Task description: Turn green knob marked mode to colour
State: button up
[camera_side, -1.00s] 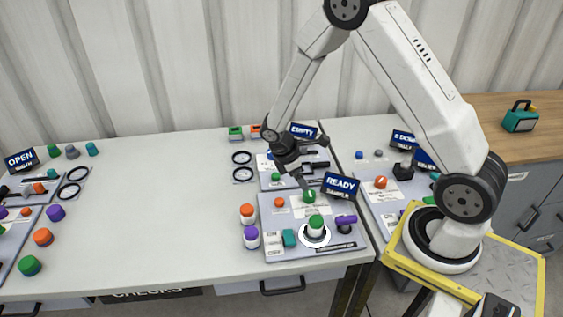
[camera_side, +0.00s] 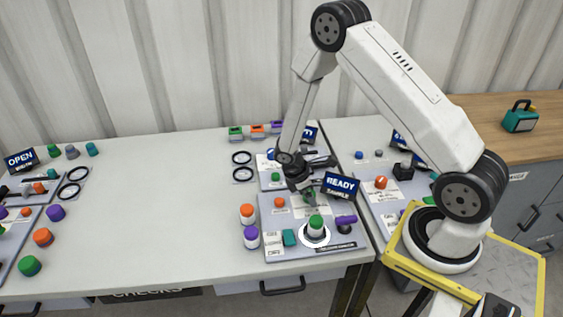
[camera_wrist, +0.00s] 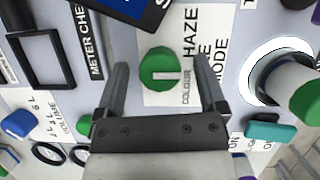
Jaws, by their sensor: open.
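The green knob (camera_wrist: 158,72) with a white pointer line sits on a pale label in the wrist view. The label carries the printed words HAZE, COLOUR and MODE beside the knob. The pointer lies roughly across the picture, toward the label's words. My gripper (camera_wrist: 166,80) is open, with one finger on each side of the knob and a gap to both. In the side view my gripper (camera_side: 306,196) is low over the READY panel (camera_side: 275,222) and hides the knob there.
A white-ringed green-topped cylinder (camera_side: 316,225) stands close in front of my gripper. An orange knob (camera_side: 280,202) and a teal block (camera_side: 289,238) are on the same panel.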

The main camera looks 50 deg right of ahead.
grip_shut()
jog(key=shift+m, duration=0.3)
jog(key=m+g+y, duration=0.1)
jog(key=m, duration=0.3)
jog(key=shift+d, duration=0.1)
jog(key=m+y, duration=0.1)
jog(key=m, duration=0.1)
jog(key=m+y, duration=0.1)
jog(key=m, duration=0.2)
jog(key=shift+w+d+g, duration=0.1)
jog(key=shift+g, duration=0.2)
jog(key=shift+m, duration=0.3)
grip_release()
